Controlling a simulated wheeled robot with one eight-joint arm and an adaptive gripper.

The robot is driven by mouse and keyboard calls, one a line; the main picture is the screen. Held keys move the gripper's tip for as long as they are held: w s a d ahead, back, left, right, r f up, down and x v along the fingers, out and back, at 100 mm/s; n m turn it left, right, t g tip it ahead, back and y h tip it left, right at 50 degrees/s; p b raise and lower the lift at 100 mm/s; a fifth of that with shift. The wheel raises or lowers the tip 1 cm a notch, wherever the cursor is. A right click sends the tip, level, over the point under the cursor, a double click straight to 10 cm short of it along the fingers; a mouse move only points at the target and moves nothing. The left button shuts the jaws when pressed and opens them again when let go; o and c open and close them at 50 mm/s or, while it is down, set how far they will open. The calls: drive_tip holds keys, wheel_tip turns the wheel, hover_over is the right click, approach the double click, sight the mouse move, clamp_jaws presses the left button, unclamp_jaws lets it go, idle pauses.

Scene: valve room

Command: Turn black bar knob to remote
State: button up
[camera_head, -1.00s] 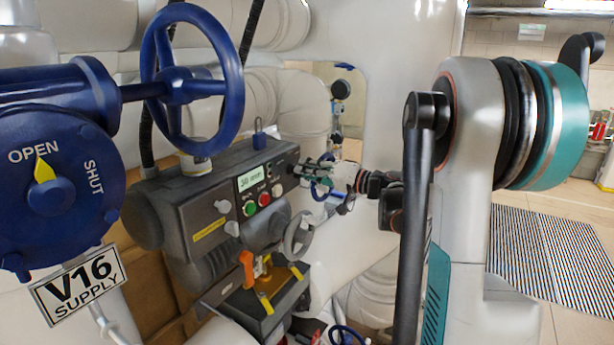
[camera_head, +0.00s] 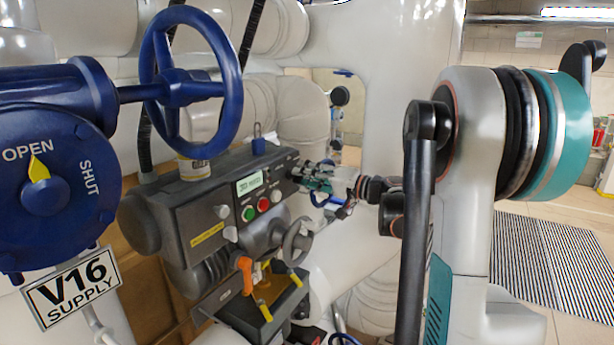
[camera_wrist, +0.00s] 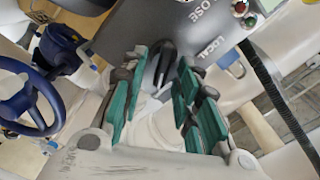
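The black bar knob (camera_wrist: 162,65) sits on the dark grey panel of the actuator box, with LOCAL printed to its right in the wrist view. My gripper (camera_wrist: 163,66) has its teal-padded fingers one on each side of the knob, with narrow gaps showing, so it looks open around it. I cannot tell whether a finger touches the knob. In the head view my gripper (camera_head: 312,176) is at the right end of the grey actuator box (camera_head: 185,205) and hides the knob there. No REMOTE label is readable.
A blue handwheel (camera_head: 237,95) and a V16 SUPPLY sign (camera_head: 72,287) are at left. The box bears a display (camera_head: 250,183), green and red buttons (camera_head: 263,204) and a grey handwheel (camera_head: 298,241). An orange lever (camera_head: 245,274) is below. Floor shows at right.

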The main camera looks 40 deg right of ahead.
drive_tip(key=v, duration=1.2)
drive_tip(key=shift+f, duration=0.1)
idle(0.4)
